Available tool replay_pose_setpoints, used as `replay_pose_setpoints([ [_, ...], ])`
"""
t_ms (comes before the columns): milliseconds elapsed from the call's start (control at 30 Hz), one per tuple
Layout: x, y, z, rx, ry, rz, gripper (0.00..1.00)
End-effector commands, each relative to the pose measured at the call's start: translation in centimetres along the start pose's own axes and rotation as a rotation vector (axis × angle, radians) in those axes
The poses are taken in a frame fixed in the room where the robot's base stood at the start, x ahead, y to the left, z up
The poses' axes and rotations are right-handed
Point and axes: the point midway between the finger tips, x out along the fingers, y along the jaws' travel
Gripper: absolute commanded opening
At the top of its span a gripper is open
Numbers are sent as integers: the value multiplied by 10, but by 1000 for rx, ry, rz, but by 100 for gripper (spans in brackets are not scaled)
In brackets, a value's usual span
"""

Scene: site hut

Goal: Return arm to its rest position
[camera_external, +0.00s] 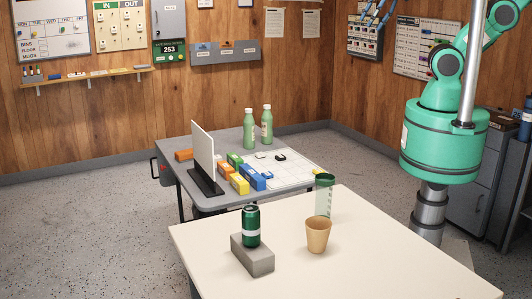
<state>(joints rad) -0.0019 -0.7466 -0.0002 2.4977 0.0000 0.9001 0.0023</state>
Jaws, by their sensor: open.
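My green arm (442,130) stands at the right, and its upper part runs out of the top of the picture. My gripper (375,18) shows at the top edge, right of centre, cut off by the frame. Its fingers are apart with nothing seen between them. It hangs high, in front of the back wall in this view, well above the tables.
A cream table (340,272) in front holds a green can (251,226) on a grey block (252,257), a tan cup (318,236) and a green tumbler (324,195). The grey table (222,148) behind bears bottles, coloured blocks and an upright white panel (203,150).

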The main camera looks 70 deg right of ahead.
Motion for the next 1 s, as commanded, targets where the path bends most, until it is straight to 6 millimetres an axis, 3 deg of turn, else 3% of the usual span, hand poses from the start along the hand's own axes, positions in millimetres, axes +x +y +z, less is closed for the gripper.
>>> replay_pose_setpoints([
  [467, 3, 1, 3, -1, 1, 1, 57],
  [1000, 62, 1, 35, -1, 1, 1, 57],
])
